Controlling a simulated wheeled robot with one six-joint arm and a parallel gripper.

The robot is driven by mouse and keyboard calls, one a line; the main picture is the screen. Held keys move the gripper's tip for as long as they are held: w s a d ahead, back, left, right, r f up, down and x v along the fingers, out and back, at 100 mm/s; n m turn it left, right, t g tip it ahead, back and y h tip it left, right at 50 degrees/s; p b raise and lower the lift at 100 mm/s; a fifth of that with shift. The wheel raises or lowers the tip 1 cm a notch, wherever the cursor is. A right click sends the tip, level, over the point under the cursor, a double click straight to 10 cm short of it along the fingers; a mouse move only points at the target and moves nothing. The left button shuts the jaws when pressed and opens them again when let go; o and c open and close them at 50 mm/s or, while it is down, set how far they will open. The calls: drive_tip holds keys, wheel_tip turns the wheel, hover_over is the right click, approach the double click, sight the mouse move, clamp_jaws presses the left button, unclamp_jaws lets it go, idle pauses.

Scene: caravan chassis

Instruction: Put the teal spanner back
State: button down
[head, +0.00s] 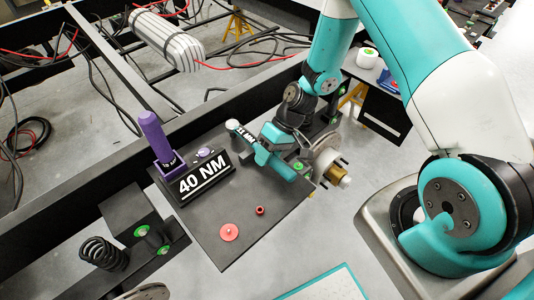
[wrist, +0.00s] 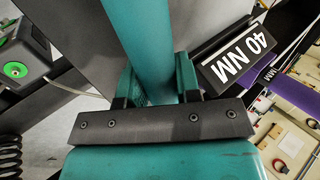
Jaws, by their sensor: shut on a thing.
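The teal spanner (head: 277,167) is held slanted above the dark shelf board in the head view. Its grey rounded end is at the upper left, beside a dark section with white NM lettering. My gripper (head: 264,146) is shut on the spanner. In the wrist view the spanner (wrist: 140,40) runs between the two fingers of my gripper (wrist: 158,88) and out at the top edge. A black block marked 40 NM (head: 203,182) stands just left of the spanner; this sign (wrist: 238,58) also shows in the wrist view. An empty holder for the spanner cannot be made out.
A purple spanner (head: 152,136) stands upright in a holder left of the 40 NM block. A red disc (head: 229,232) and a small red ring (head: 260,211) lie on the board (head: 215,215). A wheel hub (head: 326,165) is close to my gripper's right. A black coil spring (head: 103,253) stands lower left.

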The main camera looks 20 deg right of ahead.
drive_tip(key=shift+f, duration=0.45)
drive_tip(key=c, duration=0.7)
unclamp_jaws()
drive_tip(key=shift+c, duration=0.2)
drive_tip(key=b+v, duration=0.1)
drive_tip(key=v, duration=1.6)
drive_tip(key=shift+r, duration=0.2)
drive_tip(key=s+a+r+n+h+p, duration=0.1)
drive_tip(key=s+a+r, duration=0.35)
drive_tip(key=r, duration=0.25)
drive_tip(key=s+a+r+n+h, duration=0.1)
drive_tip(key=s+a+r, duration=0.2)
drive_tip(key=a+r, duration=0.35)
drive_tip(key=s+a+r+t, duration=0.1)
drive_tip(key=s+r, duration=0.2)
drive_tip(key=s, duration=0.3)
drive_tip(key=s+a+r+n+t+p, duration=0.1)
drive_tip(key=s+a+r, duration=0.1)
drive_tip(key=s, duration=0.5)
drive_tip(key=shift+s+a+r+h, duration=0.15)
drive_tip(key=shift+s+r+h, duration=0.25)
drive_tip(key=shift+r, duration=0.35)
